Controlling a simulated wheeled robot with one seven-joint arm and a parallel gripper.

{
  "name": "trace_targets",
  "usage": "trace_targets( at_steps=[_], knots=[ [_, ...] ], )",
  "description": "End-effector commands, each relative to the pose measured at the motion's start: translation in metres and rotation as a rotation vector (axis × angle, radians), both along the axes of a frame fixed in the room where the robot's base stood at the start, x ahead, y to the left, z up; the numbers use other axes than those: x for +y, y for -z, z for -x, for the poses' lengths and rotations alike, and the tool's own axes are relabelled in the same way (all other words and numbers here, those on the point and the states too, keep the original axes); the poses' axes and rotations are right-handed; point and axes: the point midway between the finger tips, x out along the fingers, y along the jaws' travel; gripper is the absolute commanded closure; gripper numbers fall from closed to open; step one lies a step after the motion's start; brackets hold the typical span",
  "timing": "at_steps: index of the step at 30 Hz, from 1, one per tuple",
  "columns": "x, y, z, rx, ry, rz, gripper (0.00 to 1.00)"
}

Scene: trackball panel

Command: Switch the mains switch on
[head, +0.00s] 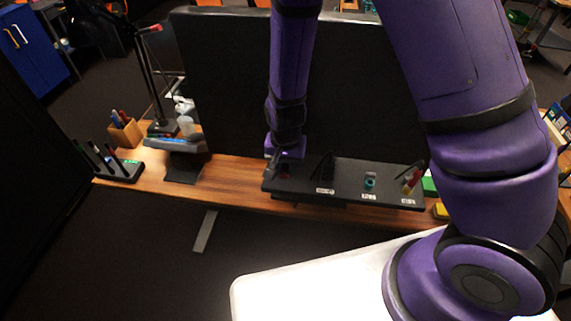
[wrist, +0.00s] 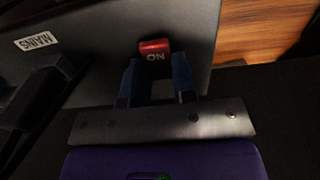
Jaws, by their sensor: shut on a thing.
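The dark panel (head: 345,188) lies on the wooden desk. A red piece (wrist: 155,48) with white letters that look like ON sits at the panel's edge. My gripper (wrist: 156,68) is at this red piece, with one finger on each side, shut on it.
A teal knob (head: 370,183) and a red-tipped lever (head: 411,181) stand on the panel's right half. A black monitor (head: 225,85) rises behind it. A grey stand (head: 180,145) and pen holders (head: 125,134) are at the left. Bare desk (head: 230,175) lies between.

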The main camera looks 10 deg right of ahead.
Motion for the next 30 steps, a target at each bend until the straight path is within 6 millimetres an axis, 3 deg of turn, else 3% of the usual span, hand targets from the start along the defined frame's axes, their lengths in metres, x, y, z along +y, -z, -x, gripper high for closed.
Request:
trace_targets(
  at_steps=[21, 30],
  knots=[
    [0.0028, -0.0004, 0.0064, -0.241, -0.003, 0.101, 0.98],
    [0.0023, -0.0009, 0.0060, -0.268, 0.000, 0.110, 0.98]
  ],
)
